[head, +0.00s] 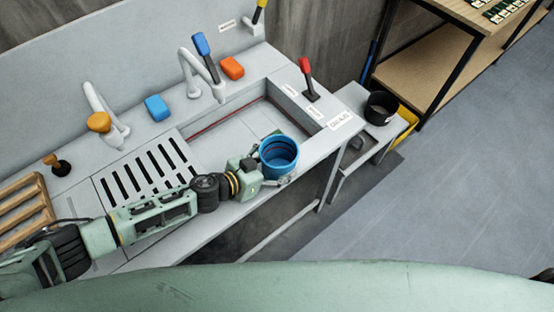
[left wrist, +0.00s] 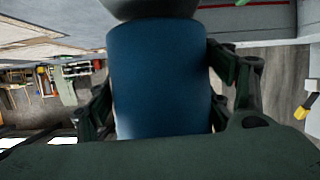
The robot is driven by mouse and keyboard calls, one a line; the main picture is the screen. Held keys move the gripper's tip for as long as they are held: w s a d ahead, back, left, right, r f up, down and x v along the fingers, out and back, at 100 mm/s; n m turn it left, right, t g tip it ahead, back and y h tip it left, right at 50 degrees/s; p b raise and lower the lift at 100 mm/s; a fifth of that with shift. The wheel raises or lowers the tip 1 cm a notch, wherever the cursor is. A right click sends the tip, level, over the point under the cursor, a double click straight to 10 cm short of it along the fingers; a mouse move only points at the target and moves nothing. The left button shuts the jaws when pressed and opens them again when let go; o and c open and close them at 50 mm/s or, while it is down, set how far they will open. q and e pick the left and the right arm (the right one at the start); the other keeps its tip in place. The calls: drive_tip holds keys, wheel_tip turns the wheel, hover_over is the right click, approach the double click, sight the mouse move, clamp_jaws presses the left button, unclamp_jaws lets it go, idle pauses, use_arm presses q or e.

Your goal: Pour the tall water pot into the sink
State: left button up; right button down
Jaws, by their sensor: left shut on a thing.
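The tall water pot is a blue cylinder (head: 279,163) at the front right of the sink (head: 318,113) in the head view. It looks upright with its open top facing up. My left gripper (head: 268,178) is shut on it, with its fingers at the pot's side. In the left wrist view the blue pot (left wrist: 160,75) fills the middle, between the two dark fingers of the gripper (left wrist: 165,95). The pot hides part of the sink's front right edge. What is inside the pot cannot be made out. My right gripper is not in view.
A white faucet (head: 205,72) stands behind the sink. A slotted drain board (head: 140,172) lies to its left. Blue (head: 157,108) and orange (head: 232,68) blocks sit on the back ledge. A red-handled lever (head: 307,78) stands at the right. A low side table holds a black pot (head: 380,108).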

use_arm(q)
drive_tip(key=shift+r+p, duration=0.7)
drive_tip(key=shift+r, duration=1.35)
